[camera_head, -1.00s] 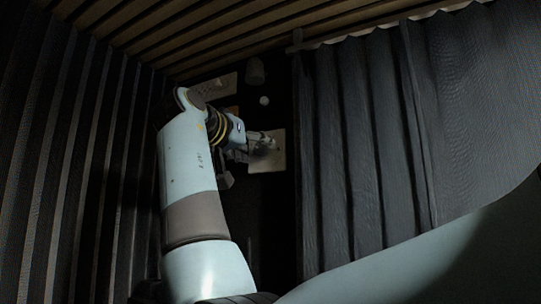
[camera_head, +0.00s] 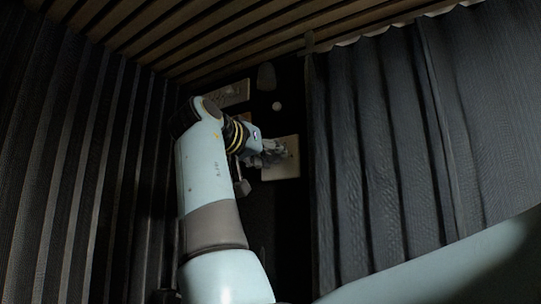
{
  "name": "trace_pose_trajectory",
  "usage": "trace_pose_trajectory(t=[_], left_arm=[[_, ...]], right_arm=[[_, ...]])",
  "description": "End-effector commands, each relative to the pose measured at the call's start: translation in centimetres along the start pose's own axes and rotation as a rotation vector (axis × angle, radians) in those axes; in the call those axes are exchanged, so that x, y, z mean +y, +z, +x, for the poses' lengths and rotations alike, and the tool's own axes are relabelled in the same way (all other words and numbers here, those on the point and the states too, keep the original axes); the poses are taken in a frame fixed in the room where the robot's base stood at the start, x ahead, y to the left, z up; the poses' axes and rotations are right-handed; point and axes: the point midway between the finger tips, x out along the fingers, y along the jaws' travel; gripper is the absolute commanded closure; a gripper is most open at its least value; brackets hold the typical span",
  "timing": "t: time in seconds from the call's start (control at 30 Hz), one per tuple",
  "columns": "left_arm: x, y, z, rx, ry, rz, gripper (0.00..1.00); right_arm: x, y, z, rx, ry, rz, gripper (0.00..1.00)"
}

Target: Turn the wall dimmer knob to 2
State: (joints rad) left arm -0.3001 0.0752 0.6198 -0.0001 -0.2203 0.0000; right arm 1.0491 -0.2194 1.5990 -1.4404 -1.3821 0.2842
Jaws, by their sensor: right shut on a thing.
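The pale square dimmer plate (camera_head: 283,172) is on the dark back wall, left of the curtain. My right gripper (camera_head: 281,152) is at the front of this plate, its grey fingers over the plate's upper middle. It is shut on the dimmer knob, which is mostly hidden behind the fingers. The knob's mark and any numbers on the plate are too small and dark to read. My left gripper is not in view.
A dark pleated curtain (camera_head: 400,150) hangs close to the right of the plate. A light panel (camera_head: 236,92) is at upper left. Ribbed dark wall (camera_head: 60,160) fills the left.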

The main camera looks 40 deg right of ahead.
Motion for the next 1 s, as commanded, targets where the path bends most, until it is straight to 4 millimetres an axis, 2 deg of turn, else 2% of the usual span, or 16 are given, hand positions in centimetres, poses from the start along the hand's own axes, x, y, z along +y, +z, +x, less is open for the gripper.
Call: trace_pose_trajectory(t=[0.27, 0.6, 1.0], left_arm=[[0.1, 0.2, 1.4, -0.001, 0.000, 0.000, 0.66], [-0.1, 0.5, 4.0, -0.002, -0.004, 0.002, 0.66], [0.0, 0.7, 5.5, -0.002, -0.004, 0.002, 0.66]], right_arm=[[-0.1, 0.2, 0.0, 0.000, 0.000, 0.094, 0.98], [-0.1, 0.3, 0.0, 0.000, -0.001, 0.331, 0.98], [-0.1, 0.1, 0.0, -0.002, 0.000, 0.521, 0.98]])
